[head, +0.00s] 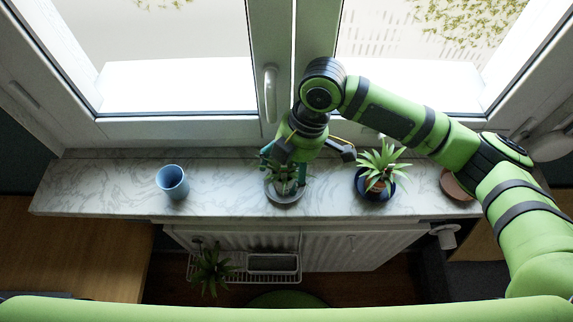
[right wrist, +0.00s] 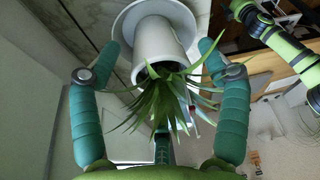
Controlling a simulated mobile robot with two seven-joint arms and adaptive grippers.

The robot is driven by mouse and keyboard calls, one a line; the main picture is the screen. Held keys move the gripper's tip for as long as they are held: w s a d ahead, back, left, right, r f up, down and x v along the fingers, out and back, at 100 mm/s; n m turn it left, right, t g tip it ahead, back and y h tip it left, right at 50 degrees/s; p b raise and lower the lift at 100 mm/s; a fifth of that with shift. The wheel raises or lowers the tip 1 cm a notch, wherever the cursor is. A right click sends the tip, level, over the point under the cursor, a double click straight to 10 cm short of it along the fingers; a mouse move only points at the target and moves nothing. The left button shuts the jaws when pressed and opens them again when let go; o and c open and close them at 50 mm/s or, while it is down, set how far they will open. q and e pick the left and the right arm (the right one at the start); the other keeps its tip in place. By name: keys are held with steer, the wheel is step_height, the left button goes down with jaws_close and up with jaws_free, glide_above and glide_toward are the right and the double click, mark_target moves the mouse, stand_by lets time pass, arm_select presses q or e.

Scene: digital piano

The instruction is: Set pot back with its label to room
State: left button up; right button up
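A potted plant with spiky green leaves stands on a pale saucer (head: 286,196) on the marble windowsill, near the middle in the head view. In the right wrist view its white pot (right wrist: 158,48) shows from above, with the leaves pointing toward the camera. My right gripper (head: 284,168) is over this plant from the window side. Its two teal fingers are spread on either side of the pot, with gaps between them and the pot wall. No label is visible on the pot. My left gripper does not show in the head view.
A blue cup (head: 172,182) stands left on the windowsill (head: 110,188). A second plant in a dark blue pot (head: 377,188) is close on the right, with a brown saucer (head: 458,186) beyond. The window (head: 180,60) is behind; a radiator rack (head: 215,272) with another plant is below.

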steer(key=b+v, duration=0.3)
steer(key=v, duration=0.9)
steer(key=shift+r, duration=0.2)
steer(key=shift+s+f, duration=0.1)
